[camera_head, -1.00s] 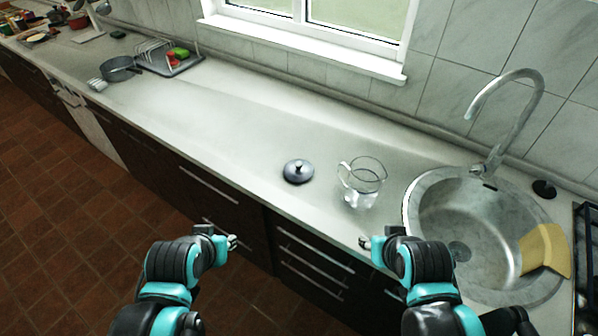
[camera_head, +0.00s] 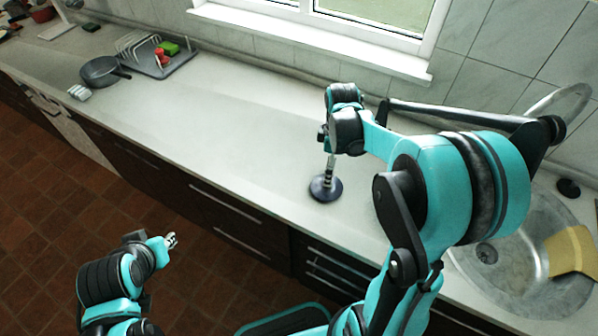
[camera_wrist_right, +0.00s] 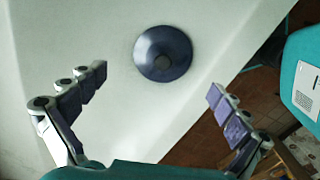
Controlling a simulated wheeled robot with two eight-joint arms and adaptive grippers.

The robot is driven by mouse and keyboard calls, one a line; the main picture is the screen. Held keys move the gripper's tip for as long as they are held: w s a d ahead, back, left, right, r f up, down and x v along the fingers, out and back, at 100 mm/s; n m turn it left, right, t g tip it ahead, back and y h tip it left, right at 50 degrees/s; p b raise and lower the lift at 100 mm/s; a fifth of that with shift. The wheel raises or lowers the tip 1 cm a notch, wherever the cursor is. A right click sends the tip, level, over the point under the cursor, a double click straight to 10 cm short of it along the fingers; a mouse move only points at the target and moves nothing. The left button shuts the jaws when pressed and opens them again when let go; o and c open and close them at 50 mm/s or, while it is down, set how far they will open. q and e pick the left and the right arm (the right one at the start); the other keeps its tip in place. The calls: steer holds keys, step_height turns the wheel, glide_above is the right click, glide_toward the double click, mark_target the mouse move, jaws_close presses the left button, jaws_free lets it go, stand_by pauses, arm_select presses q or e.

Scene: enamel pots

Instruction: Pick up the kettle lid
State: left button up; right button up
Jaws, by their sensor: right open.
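The kettle lid (camera_head: 322,190) is a dark blue-grey disc with a small knob, lying on the counter near its front edge. In the right wrist view the lid (camera_wrist_right: 163,54) lies ahead of the fingers, with its knob facing the camera. My right gripper (camera_head: 330,172) points down over the lid in the head view and covers part of it. In the right wrist view the right gripper (camera_wrist_right: 160,95) has its fingers wide apart with nothing between them. My left gripper (camera_head: 172,241) is off the counter at lower left, small in the picture; its jaw state is unclear.
The counter (camera_head: 220,110) is clear left of the lid. A dish rack (camera_head: 165,62) and a dark pan (camera_head: 100,71) stand far left. The sink (camera_head: 520,265) with a yellow cloth (camera_head: 572,250) is at right. My right arm hides the area right of the lid.

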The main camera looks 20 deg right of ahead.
steer(key=shift+w+f, duration=0.25)
steer(key=f, duration=0.1)
steer(key=f+b, duration=0.1)
steer(key=shift+s+f, duration=0.2)
steer(key=shift+f, duration=0.1)
steer(key=f, duration=0.1)
steer(key=f+b, duration=0.1)
steer(key=f, duration=0.1)
steer(key=f+b, duration=0.1)
steer(key=f, duration=0.1)
steer(key=shift+s+a, duration=0.1)
steer(key=shift+a, duration=0.25)
steer(key=shift+r, duration=0.1)
steer(key=shift+s, duration=0.1)
steer(key=c, duration=1.5)
